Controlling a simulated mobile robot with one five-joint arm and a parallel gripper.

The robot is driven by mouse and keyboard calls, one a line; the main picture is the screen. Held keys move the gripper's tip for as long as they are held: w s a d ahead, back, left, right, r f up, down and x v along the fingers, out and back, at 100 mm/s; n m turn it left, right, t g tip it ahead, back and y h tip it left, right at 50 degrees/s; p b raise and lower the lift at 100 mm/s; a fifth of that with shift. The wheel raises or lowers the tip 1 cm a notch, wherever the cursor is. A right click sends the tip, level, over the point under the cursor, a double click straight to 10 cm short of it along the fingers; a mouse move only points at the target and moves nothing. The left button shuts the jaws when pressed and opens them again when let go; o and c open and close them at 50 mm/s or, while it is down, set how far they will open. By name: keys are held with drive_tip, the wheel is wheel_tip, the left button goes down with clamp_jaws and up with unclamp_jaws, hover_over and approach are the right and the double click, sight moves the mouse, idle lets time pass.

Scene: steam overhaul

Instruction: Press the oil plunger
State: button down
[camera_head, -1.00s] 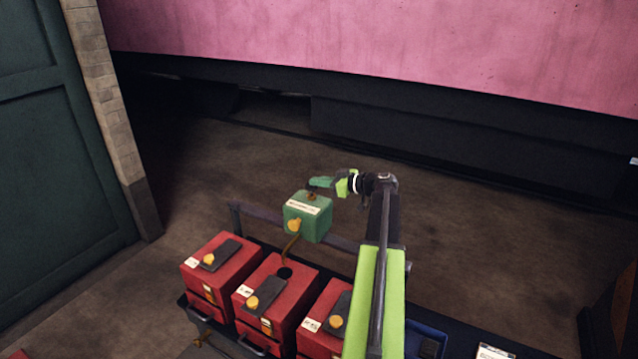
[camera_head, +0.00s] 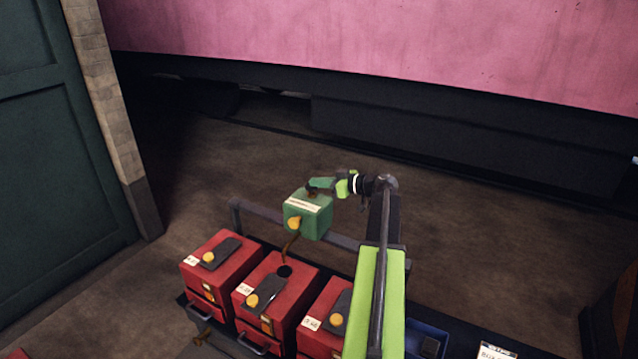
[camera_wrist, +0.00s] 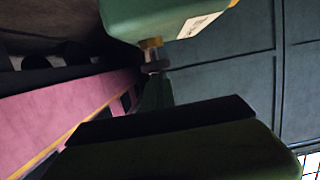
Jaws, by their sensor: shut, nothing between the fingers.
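The green oil box (camera_head: 308,218) has a white label and a yellow knob on its front, and a brown spout hangs below it. The oil plunger (camera_head: 311,190) is a small dark cap on top of the box. In the wrist view the plunger (camera_wrist: 153,57) shows a brass collar and dark cap between the green box (camera_wrist: 160,18) and my fingers. My gripper (camera_head: 319,184) is shut and empty, with its tips at the plunger cap; they look to be touching it.
Red boxes (camera_head: 223,264) with dark lids and yellow knobs stand in a row below. The middle one has a round hole (camera_head: 284,271) under the spout. A grey rail (camera_head: 258,212) runs behind. A blue tray (camera_head: 427,338) lies right of my arm.

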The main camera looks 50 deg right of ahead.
wheel_tip(320, 180, up, 4)
drive_tip(key=shift+a+f+p, duration=0.1)
drive_tip(key=shift+f+p, duration=0.15)
drive_tip(key=shift+p, duration=0.75)
drive_tip(key=f+p+v, duration=0.1)
drive_tip(key=v, duration=0.9)
drive_tip(key=shift+s, duration=0.1)
